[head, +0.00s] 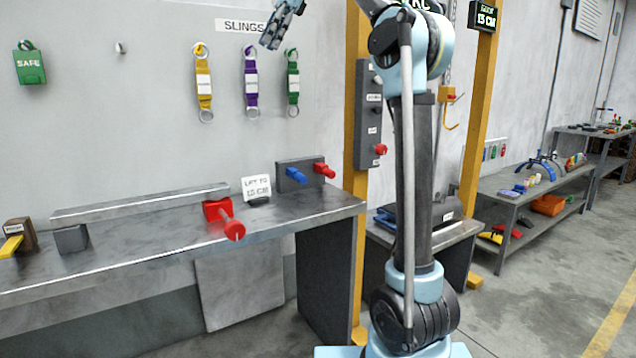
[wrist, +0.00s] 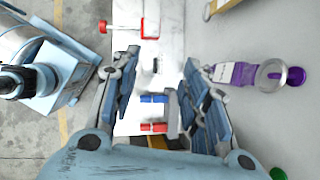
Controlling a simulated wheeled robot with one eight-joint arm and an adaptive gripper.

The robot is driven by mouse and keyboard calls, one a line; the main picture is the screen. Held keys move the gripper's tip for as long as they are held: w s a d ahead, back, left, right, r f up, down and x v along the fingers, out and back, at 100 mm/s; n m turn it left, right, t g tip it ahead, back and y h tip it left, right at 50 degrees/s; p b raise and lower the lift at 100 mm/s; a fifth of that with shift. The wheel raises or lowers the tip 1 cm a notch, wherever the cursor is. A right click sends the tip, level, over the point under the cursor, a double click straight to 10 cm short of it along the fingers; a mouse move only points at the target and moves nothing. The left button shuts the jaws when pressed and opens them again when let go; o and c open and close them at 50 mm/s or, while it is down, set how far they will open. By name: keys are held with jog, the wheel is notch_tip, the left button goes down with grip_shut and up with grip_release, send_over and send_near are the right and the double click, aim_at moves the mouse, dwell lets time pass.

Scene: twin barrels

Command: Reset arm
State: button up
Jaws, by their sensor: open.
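My gripper (head: 278,27) is at the top of the head view, in front of the wall near the SLINGS sign, and part of it is cut off by the frame's top edge. In the wrist view my gripper (wrist: 158,95) has its two fingers apart with nothing held between them. My arm stands upright at the right of centre in the head view. The purple sling (head: 251,82) hangs on the wall just below my gripper, and it also shows right of the fingers in the wrist view (wrist: 240,73).
A metal bench (head: 150,245) holds a red-handled device (head: 222,217), a card (head: 256,189) and a box with blue and red knobs (head: 300,172). Yellow (head: 203,84) and green (head: 292,82) slings hang beside the purple one. A yellow post (head: 356,150) stands behind my arm.

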jog(key=s+d+f+n+t+h, duration=0.1)
jog(key=s+d+f+n, duration=0.3)
jog(key=d+f, duration=0.75)
jog(key=s+d+f+n+t+h, duration=0.1)
jog(key=s+d+f+n+h, duration=0.15)
jog(key=s+d+f, duration=0.8)
jog(key=s+d+f+n, duration=0.2)
jog(key=s+d+f, duration=0.1)
jog(key=f, duration=1)
jog(key=s+d+f+n+t+h, duration=0.1)
jog(key=s+d+f+n, duration=0.2)
jog(key=f, duration=1)
jog(key=s+d+f+n+h, duration=0.1)
jog(key=s+d+f, duration=0.3)
jog(key=f, duration=0.9)
jog(key=shift+s+f+n+t, duration=0.3)
jog(key=shift+s+n, duration=0.45)
jog(key=shift+s, duration=0.35)
jog(key=shift+w+f, duration=0.15)
jog(key=shift+w, duration=0.35)
